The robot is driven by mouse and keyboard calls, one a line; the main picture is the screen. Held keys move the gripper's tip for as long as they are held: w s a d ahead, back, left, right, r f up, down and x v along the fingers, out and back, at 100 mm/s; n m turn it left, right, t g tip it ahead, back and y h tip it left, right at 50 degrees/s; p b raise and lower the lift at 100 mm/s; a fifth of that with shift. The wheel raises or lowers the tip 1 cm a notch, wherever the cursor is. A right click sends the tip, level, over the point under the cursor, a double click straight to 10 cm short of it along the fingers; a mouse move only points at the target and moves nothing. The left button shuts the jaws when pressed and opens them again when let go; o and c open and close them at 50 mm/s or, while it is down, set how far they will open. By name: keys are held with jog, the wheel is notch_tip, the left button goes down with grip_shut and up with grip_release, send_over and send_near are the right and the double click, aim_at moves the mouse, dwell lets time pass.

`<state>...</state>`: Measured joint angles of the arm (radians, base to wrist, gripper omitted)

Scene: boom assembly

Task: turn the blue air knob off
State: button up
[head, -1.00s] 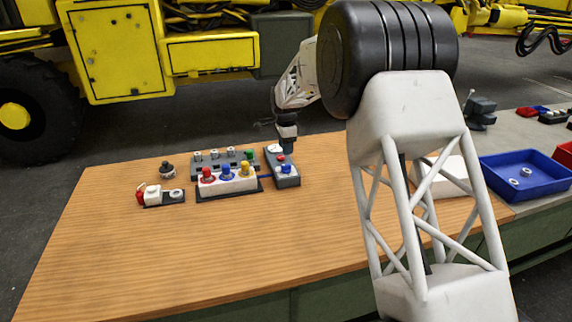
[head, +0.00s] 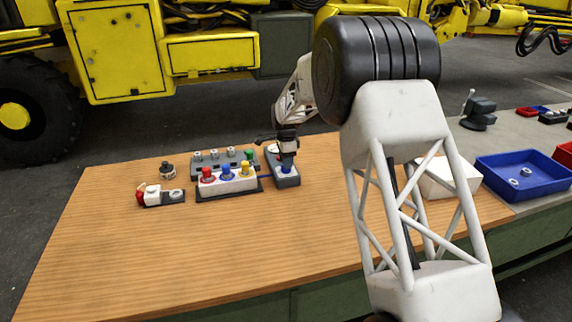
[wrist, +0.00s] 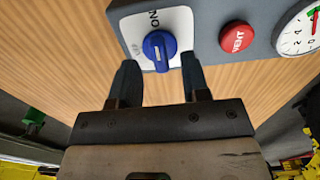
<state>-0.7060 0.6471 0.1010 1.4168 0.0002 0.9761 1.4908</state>
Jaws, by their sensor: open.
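The blue air knob (wrist: 159,46) sits on a white label plate on a grey box in the wrist view. ON is printed at the plate's upper edge, and a fainter marking is at its left. The knob's raised bar runs roughly up and down in the picture, in line with ON. My gripper (wrist: 160,64) is open, its two dark fingers on either side of the knob's near end with nothing gripped. In the head view the blue knob (head: 286,169) shows just below my gripper (head: 287,154). Whether a finger touches the knob is unclear.
The grey box also bears a red VENT button (wrist: 236,37) and a gauge (wrist: 300,30). Left of it stands a white block (head: 228,183) with red, blue and yellow knobs. The wooden table's front (head: 190,255) is clear. A blue tray (head: 540,188) is at right.

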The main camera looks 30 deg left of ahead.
jog(key=shift+f, duration=0.95)
jog(key=shift+c, duration=0.3)
grip_shut()
